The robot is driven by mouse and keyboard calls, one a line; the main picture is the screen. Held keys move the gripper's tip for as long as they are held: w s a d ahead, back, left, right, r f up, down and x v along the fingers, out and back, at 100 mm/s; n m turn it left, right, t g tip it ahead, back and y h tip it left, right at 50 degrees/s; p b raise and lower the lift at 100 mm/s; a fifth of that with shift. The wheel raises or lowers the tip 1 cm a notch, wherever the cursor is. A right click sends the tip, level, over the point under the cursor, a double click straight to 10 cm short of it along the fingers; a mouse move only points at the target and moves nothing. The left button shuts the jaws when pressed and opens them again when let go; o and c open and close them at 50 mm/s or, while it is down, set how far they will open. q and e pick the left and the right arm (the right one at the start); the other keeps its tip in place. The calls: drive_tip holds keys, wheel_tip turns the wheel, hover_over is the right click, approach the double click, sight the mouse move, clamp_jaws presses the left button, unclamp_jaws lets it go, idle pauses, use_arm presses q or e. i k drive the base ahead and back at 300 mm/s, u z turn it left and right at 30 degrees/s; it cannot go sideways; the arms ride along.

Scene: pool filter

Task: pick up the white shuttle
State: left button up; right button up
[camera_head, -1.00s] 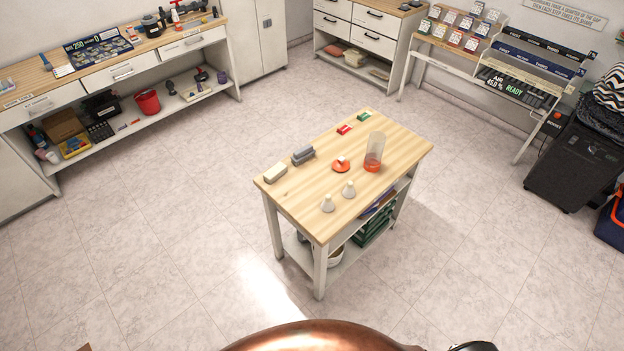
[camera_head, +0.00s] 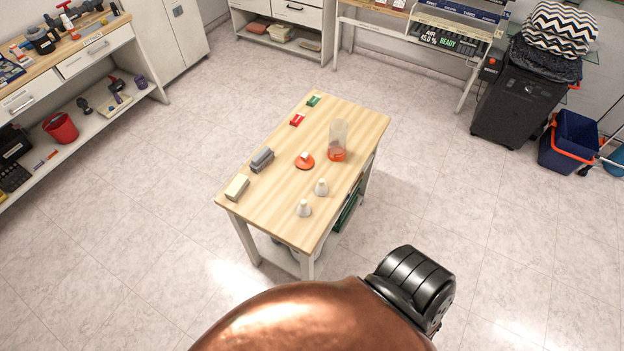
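A small wooden-topped table (camera_head: 265,205) stands in the middle of the room. Two small white cone-like pieces stand near its right front edge, one nearer (camera_head: 304,208) and one a little farther back (camera_head: 321,187). A cream-white block (camera_head: 237,187) lies at the left corner. A small white piece sits on an orange disc (camera_head: 304,163) near the middle. I cannot tell which of these white things is the shuttle. Neither gripper is in view; only copper and black parts of my body show at the bottom.
The table also holds a grey block (camera_head: 262,160), a clear cylinder with orange at its bottom (camera_head: 337,140), and red (camera_head: 297,119) and green (camera_head: 313,101) pieces. A black bin (camera_head: 520,100) and blue crate (camera_head: 570,140) stand right. Floor around the table is clear.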

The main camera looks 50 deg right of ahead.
sight(321, 189)
drive_tip(key=z, duration=0.55)
drive_tip(key=i, duration=0.85)
drive_tip(key=z, duration=0.75)
